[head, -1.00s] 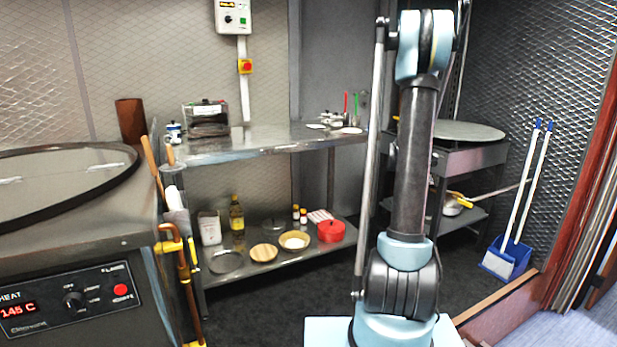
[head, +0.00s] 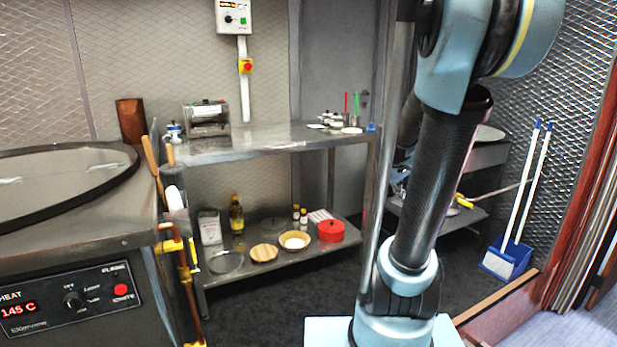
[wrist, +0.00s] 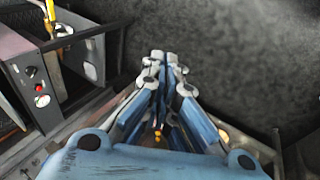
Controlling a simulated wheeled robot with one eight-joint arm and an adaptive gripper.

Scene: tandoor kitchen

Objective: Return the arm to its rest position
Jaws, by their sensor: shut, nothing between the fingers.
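My gripper (wrist: 165,62) shows in the wrist view with its blue fingers drawn together. It is shut and nothing is seen between the fingertips. It is over dark floor, apart from any object. In the head view my arm rises from its base at the right of centre, with its upper part bent and close to the camera. The gripper itself cannot be made out clearly in the head view, as my arm hides that area.
The tandoor (head: 60,245) with its control panel stands at the left. A round-topped stand is partly behind my arm.

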